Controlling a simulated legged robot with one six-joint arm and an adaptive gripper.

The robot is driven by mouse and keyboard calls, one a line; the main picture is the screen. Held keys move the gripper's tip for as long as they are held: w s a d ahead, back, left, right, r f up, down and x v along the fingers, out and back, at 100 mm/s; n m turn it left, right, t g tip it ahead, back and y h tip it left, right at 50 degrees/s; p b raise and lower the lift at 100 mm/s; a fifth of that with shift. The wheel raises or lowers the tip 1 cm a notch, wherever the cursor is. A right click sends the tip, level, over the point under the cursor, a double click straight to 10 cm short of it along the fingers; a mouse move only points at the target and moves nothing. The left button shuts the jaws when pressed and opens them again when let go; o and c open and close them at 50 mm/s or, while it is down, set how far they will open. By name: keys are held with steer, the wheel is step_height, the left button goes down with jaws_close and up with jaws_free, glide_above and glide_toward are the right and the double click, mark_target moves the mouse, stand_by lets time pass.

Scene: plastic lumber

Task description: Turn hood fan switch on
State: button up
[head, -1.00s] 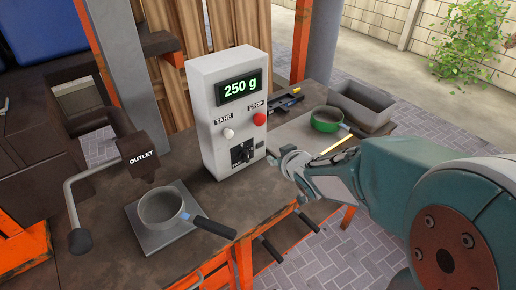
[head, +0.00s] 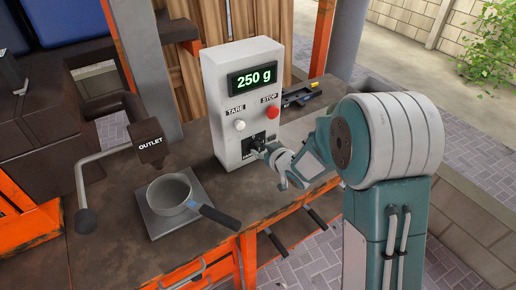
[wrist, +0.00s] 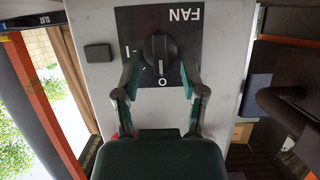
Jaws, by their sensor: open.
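The fan switch (wrist: 160,48) is a black rotary knob on a black plate marked FAN, upside down in the wrist view. An I mark is left of the knob and an O mark below it. The knob's pale line appears to point toward the O. The plate is on the lower front of the grey control box (head: 213,105). My gripper (wrist: 160,68) is open, with one finger on each side of the knob. I cannot tell whether they touch it. In the head view my gripper (head: 262,150) partly hides the switch.
The box has a display (head: 253,78) reading 250 g, a white TARE button (head: 239,125) and a red STOP button (head: 272,112). A lever (head: 85,222) hangs at left.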

steer(key=shift+x, duration=0.75)
steer(key=shift+w+a+f, duration=0.1)
steer(key=shift+w+a, duration=0.05)
steer(key=shift+a, duration=0.15)
steer(key=c, duration=0.7)
steer(key=shift+d, duration=0.3)
jaws_close()
steer(key=shift+a, duration=0.1)
